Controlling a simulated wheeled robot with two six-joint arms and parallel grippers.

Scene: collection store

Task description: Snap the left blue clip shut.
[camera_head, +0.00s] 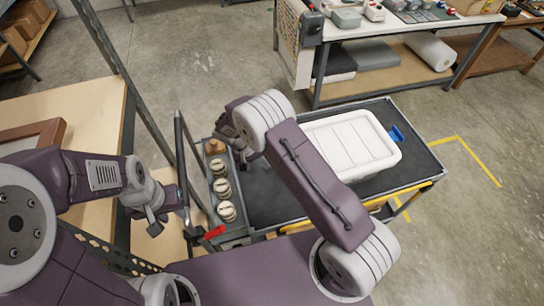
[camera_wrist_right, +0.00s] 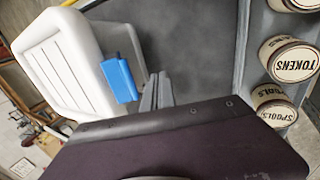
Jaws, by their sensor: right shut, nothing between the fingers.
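A white lidded box (camera_head: 350,145) stands on the cart. In the head view a blue clip (camera_head: 397,133) sticks out at its right end; the left end is hidden behind my right arm. In the right wrist view the left blue clip (camera_wrist_right: 119,80) hangs at the box end facing the tins. I cannot tell whether it is latched. My right gripper (camera_wrist_right: 159,90) is shut and empty, its fingertips just beside this clip; whether they touch is unclear. My left gripper (camera_head: 152,217) is away from the box, left of the cart, its finger gap unclear.
Several labelled tins (camera_head: 222,188) stand in a tray along the cart's left side. The cart's dark top (camera_head: 265,200) is bare around the box. A workbench (camera_head: 390,45) stands behind, and a wooden table (camera_head: 90,100) is at the left.

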